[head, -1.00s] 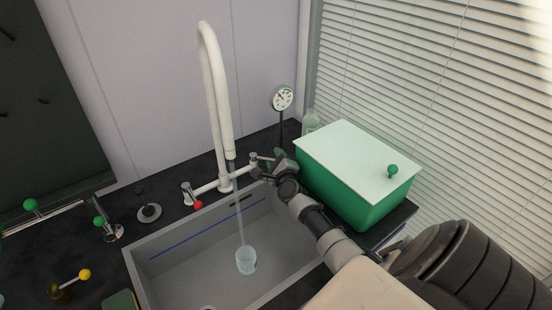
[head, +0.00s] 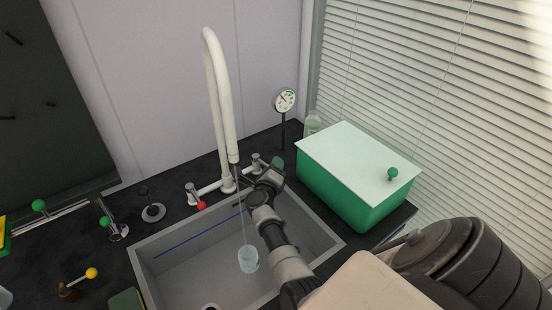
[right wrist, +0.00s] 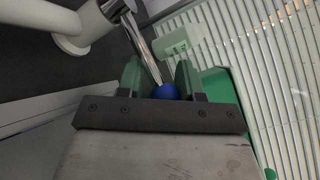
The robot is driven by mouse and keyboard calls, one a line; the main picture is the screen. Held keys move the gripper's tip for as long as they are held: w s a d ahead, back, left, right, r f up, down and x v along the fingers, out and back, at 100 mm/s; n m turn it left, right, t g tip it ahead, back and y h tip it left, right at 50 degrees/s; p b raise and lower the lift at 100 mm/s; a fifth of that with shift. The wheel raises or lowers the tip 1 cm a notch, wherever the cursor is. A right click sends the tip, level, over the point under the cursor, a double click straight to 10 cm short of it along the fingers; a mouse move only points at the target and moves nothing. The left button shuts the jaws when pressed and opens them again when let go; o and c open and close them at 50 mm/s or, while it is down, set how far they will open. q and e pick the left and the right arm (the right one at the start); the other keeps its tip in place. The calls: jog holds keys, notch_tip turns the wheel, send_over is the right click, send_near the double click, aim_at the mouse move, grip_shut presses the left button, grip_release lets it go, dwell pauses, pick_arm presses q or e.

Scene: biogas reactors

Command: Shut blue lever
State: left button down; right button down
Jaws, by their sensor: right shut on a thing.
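The blue lever (right wrist: 166,91) is a chrome rod with a blue ball end in the right wrist view. The ball sits between the two green fingertips of my right gripper (right wrist: 160,80), which is shut on it. In the head view my right gripper (head: 272,170) is at the right-hand valve of the white tap (head: 222,110) and hides the blue ball. A thin stream of water (head: 242,215) falls from the spout to a clear beaker (head: 248,260) in the sink. My left gripper is not in view.
A red-tipped lever (head: 201,205) is on the tap's left valve. A green box with a pale lid (head: 350,150) stands close right of my right gripper. A gauge (head: 284,101) stands behind. The grey sink (head: 180,262) lies below.

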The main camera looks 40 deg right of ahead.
jog(key=shift+a+r+m+g+h+b, duration=0.1)
jog(key=shift+a+m+g+h+b, duration=0.45)
jog(key=shift+m+g, duration=0.45)
jog(key=shift+g, duration=0.3)
jog(key=shift+d+r, duration=0.1)
jog(key=c, duration=0.7)
grip_release()
jog(key=shift+c, duration=0.2)
jog(key=shift+f, duration=0.2)
